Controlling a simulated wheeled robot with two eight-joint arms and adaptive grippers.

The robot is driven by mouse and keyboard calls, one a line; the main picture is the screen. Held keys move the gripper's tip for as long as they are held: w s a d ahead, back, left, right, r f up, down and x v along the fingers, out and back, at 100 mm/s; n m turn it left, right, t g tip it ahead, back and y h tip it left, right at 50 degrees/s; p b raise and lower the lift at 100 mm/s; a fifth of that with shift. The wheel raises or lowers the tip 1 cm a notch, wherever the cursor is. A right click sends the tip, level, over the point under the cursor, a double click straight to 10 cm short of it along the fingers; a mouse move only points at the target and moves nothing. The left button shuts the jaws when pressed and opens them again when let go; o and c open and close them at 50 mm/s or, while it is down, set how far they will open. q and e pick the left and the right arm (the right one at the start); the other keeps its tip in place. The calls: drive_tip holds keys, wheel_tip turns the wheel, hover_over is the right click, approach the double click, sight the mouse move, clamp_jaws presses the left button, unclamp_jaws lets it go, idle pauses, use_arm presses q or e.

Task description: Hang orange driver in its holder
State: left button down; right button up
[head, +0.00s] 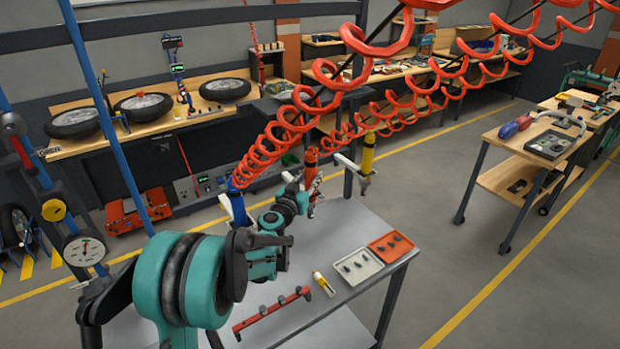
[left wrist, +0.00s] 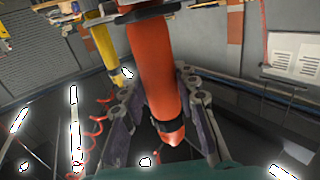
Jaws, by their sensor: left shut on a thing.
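The orange driver (head: 311,160) is upright among the hanging drivers behind the grey table. It also shows large in the left wrist view (left wrist: 155,60), its lower end pointing down. My left gripper (head: 306,197) is shut on it; in the wrist view its fingers (left wrist: 158,95) lie on either side of the orange body. A holder bracket (left wrist: 140,13) crosses the orange driver near the top of the wrist view. I cannot tell whether the driver is seated in it. My right gripper is not in view.
A yellow driver (head: 368,153) hangs to the right and a blue one (head: 238,207) to the left. Red coiled hoses (head: 290,125) run above. The grey table (head: 345,215) carries a red rack (head: 271,312), a small yellow tube (head: 323,284), a white tray (head: 357,267) and an orange tray (head: 391,247).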

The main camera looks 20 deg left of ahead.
use_arm(q)
drive_tip(key=shift+f+b, duration=0.4)
idle(0.5)
drive_tip(key=c, duration=1.1)
unclamp_jaws()
drive_tip(key=shift+r, duration=0.1)
drive_tip(key=shift+o, duration=0.2)
drive_tip(key=s, duration=1.2)
drive_tip(key=shift+a, duration=0.45)
